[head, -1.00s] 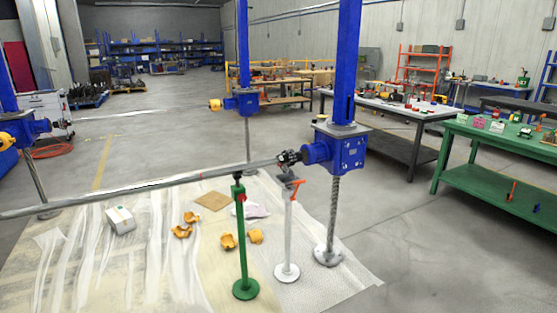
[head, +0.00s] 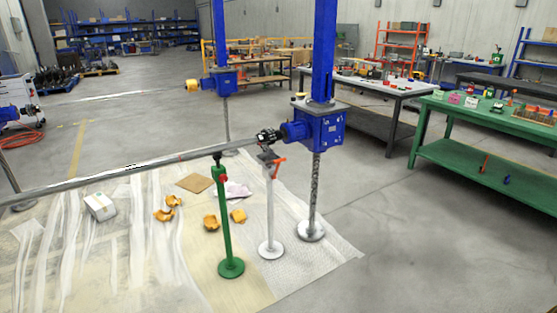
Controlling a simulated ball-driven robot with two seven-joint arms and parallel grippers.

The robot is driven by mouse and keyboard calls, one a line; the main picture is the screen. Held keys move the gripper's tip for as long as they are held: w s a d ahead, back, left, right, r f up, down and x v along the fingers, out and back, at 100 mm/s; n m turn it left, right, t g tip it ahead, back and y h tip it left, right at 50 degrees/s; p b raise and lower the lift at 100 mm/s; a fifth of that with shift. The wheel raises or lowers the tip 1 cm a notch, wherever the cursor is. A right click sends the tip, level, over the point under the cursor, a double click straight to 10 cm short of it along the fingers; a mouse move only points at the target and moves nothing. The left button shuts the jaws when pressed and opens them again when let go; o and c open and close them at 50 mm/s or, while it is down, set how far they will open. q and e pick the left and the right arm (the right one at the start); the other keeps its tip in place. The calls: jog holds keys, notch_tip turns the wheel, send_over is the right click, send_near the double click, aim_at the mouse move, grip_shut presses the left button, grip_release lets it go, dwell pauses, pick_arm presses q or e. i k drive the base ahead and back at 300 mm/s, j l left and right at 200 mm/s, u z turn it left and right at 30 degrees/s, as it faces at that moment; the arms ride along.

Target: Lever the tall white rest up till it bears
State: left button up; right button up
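The tall white rest (head: 269,215) stands upright on a round white base, on the sheeted floor right of centre. Its dark grey head (head: 267,156) is just under the long shaft (head: 130,172), near the dark coupling (head: 268,136). I cannot tell whether the head touches the shaft. An orange-red lever (head: 279,163) sits at the rest's top right and slopes. A green rest (head: 225,220) with a red knob stands to its left, its top at the shaft. Neither of my grippers is in view.
A blue screw jack (head: 318,130) with a threaded spindle stands right behind the white rest. Orange pieces (head: 211,222), a white box (head: 100,206) and a brown sheet (head: 194,183) lie on the floor sheeting. A green bench (head: 480,165) is at the right. Bare floor lies between.

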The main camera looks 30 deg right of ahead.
aim_at(278, 161)
jog(key=i+l, duration=0.2)
jog(key=l, duration=0.2)
jog(key=i+l, duration=0.15)
jog(key=l, duration=0.25)
jog(key=i+l, duration=0.2)
jog(key=l, duration=0.2)
jog(key=i+l, duration=0.15)
jog(key=l, duration=0.25)
jog(key=i+l, duration=0.2)
jog(key=l, duration=0.2)
